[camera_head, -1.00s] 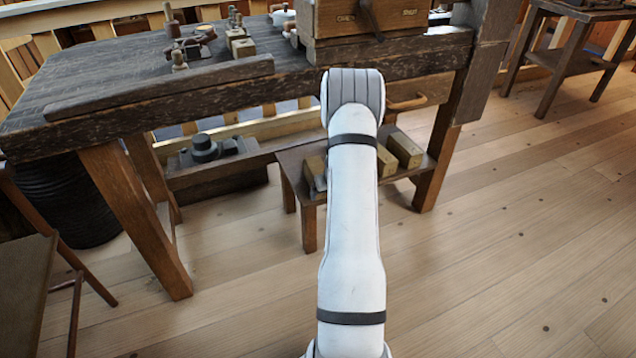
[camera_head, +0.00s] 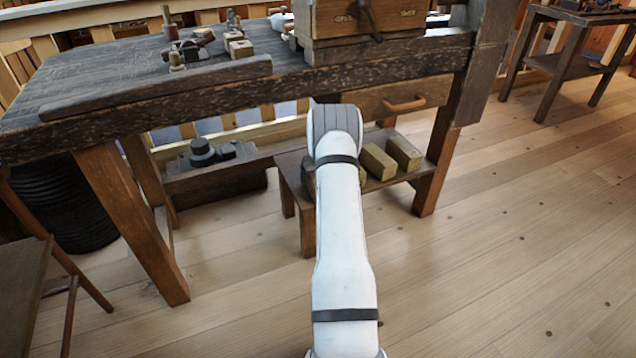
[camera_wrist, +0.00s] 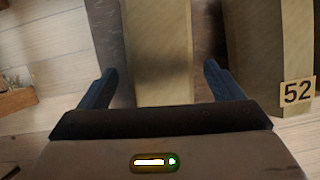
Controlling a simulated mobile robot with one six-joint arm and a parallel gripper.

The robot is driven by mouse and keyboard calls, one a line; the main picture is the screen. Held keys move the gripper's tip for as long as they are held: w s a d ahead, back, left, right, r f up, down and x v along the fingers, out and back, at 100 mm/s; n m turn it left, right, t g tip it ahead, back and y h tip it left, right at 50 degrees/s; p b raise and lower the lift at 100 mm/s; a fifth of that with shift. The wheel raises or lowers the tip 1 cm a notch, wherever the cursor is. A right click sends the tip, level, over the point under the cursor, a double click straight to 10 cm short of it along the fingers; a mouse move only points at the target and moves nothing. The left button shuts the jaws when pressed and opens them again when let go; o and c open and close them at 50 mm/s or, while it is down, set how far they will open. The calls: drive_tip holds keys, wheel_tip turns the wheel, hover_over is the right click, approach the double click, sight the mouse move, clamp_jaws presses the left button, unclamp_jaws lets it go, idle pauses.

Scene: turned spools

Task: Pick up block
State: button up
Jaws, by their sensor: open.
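Two pale wooden blocks sit on the low shelf under the workbench: a middle block (camera_head: 377,161) and a right block (camera_head: 404,152). In the wrist view a block (camera_wrist: 160,60) lies between the two fingers of my gripper (camera_wrist: 160,88), which is open. The fingers are apart from its sides, with a gap on each side. Another block (camera_wrist: 268,50) with a label "52" (camera_wrist: 297,91) stands to the right, outside the right finger. My gripper is hidden behind my arm in the head view.
The low shelf (camera_head: 292,178) stands under the workbench (camera_head: 140,112). A drawer with a wooden handle (camera_head: 404,104) is above the blocks. A dark tool (camera_head: 204,153) lies on a lower board at left. The floor at right is clear.

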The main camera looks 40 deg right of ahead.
drive_tip(key=b+x, duration=0.1)
drive_tip(key=x, duration=0.3)
drive_tip(key=shift+s+f, duration=0.1)
drive_tip(key=shift+f, duration=0.15)
drive_tip(key=shift+r, duration=0.1)
drive_tip(key=shift+c, duration=0.6)
drive_tip(key=c, duration=1)
drive_tip(key=shift+c, duration=0.8)
drive_tip(key=shift+r, duration=0.1)
